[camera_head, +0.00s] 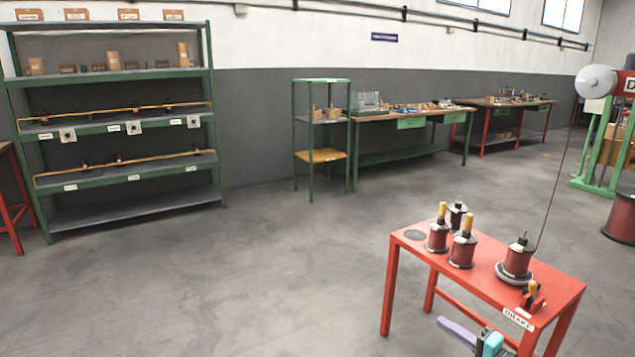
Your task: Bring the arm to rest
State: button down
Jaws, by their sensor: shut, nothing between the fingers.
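A small part of what looks like my arm shows at the bottom edge, in front of the red table's near side. It is a purple bar and a teal and grey block. The rest of the arm is cut off by the frame. No fingertips of my gripper can be made out.
A red table (471,284) stands close at lower right, with several wound coils, a coil on a turntable (516,261) and a brake lever (532,295). A thin line rises from that coil. A green shelf rack (135,205) stands at left. The middle floor is clear.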

jog(key=s+a+f+n+g+y+p, duration=0.1)
jog(key=s+a+f+n+g+p, duration=0.2)
jog(key=a, duration=0.6)
jog(key=s+a+f+g+p, duration=0.4)
jog(key=a+f, duration=0.1)
jog(key=a, duration=0.4)
jog(key=s+a+f+n+g+y+p, duration=0.1)
jog(key=s+a+f+n+g+p, duration=0.25)
jog(key=a, duration=0.65)
jog(key=s+a+f+n+g+h+p, duration=0.1)
jog(key=s+a+f+g+h+p, duration=0.15)
jog(key=s, duration=0.45)
jog(key=s+a+f+g+h+p, duration=0.1)
jog(key=s+f+g+p, duration=0.1)
jog(key=s+f+g, duration=0.3)
jog(key=s+a+f+n+g+h+p, duration=0.1)
jog(key=s+f+h+p, duration=0.1)
jog(key=s, duration=0.6)
jog(key=s+d+f+h, duration=0.1)
jog(key=s+d+h, duration=0.2)
jog(key=d, duration=0.2)
jog(key=s+d+f+g+h, duration=0.1)
jog(key=s+d+f+h, duration=0.1)
jog(key=d, duration=0.4)
jog(key=shift+s+d+n+h, duration=0.2)
jog(key=shift+s+n+h, duration=0.3)
jog(key=shift+s, duration=0.2)
